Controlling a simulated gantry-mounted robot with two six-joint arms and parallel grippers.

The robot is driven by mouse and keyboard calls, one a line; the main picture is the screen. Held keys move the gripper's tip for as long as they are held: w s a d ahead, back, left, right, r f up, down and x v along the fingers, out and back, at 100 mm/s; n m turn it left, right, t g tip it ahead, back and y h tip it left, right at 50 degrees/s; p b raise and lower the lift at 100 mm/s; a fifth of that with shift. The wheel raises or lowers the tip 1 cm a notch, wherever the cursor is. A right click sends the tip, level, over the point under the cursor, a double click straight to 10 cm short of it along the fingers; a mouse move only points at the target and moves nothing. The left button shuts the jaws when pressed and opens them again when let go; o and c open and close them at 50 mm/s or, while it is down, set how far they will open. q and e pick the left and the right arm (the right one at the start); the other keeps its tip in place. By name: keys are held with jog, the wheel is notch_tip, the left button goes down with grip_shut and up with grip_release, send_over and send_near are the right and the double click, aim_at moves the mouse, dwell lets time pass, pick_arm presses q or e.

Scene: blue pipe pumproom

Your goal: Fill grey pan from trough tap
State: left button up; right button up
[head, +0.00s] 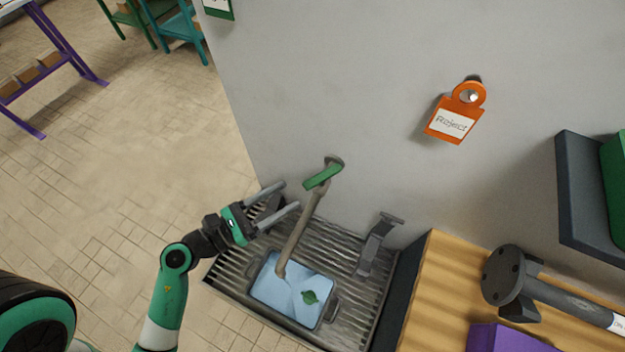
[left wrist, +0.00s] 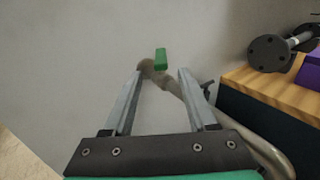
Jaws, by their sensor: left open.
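The grey pan (head: 328,316) sits on the slatted trough (head: 370,318) under the tap's spout. A light blue, water-like surface fills the inside I can see, with a green spot that may be a leaf or reflection. The tap (head: 300,232) comes from the wall and slants down to the pan; its green lever (head: 322,177) is at the wall end. My left gripper (head: 288,196) is open and empty, its fingers pointing toward the lever. In the left wrist view the lever (left wrist: 160,59) shows just beyond and between the fingertips (left wrist: 160,73). My right gripper is not in view.
A dark bracket (head: 378,243) stands at the trough's back right. A wooden bench (head: 425,290) to the right carries a dark flanged pipe (head: 560,298) and a purple block (head: 505,338). An orange "Reject" tag (head: 455,115) hangs on the wall.

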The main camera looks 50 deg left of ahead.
aim_at(323, 175)
pick_arm(q)
jog(key=w, duration=0.7)
jog(key=w+d+p, duration=0.1)
jog(key=w, duration=0.3)
jog(key=shift+f, duration=0.1)
jog(key=shift+s, duration=0.1)
grip_shut()
